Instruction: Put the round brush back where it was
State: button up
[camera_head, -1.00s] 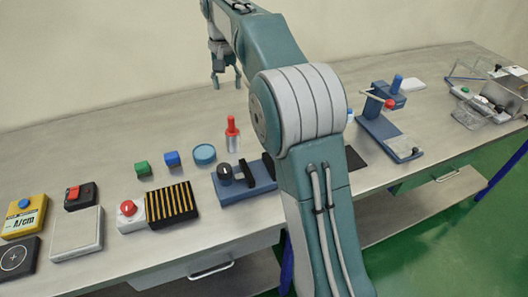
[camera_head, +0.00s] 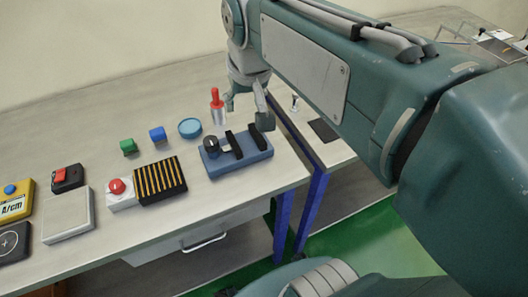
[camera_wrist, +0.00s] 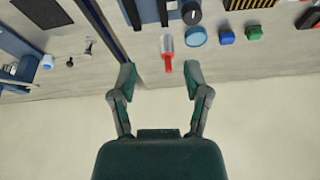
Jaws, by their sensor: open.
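A red-handled piece with a pale cylindrical lower part (camera_head: 217,109), which looks like the round brush, stands upright on the bench behind the blue fixture. It also shows in the wrist view (camera_wrist: 167,47), with its red end toward my gripper. My gripper (camera_head: 246,112) is open and empty, just right of the brush in the head view. In the wrist view my gripper (camera_wrist: 160,76) has its fingers spread on either side of the red end, apart from it. The blue fixture (camera_head: 252,155) holds a black round knob and black upright blocks.
A blue round dish (camera_head: 190,127), a blue cube (camera_head: 157,135) and a green cube (camera_head: 129,147) stand left of the brush. A black-and-yellow striped block (camera_head: 160,180) and a red-button box (camera_head: 118,194) lie nearer the front. The back left bench is clear.

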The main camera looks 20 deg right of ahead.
jog(key=s+f+n+t, duration=0.1)
jog(key=s+f, duration=0.6)
jog(key=s, duration=0.3)
jog(key=shift+s+t, duration=0.15)
jog(key=shift+t, duration=0.15)
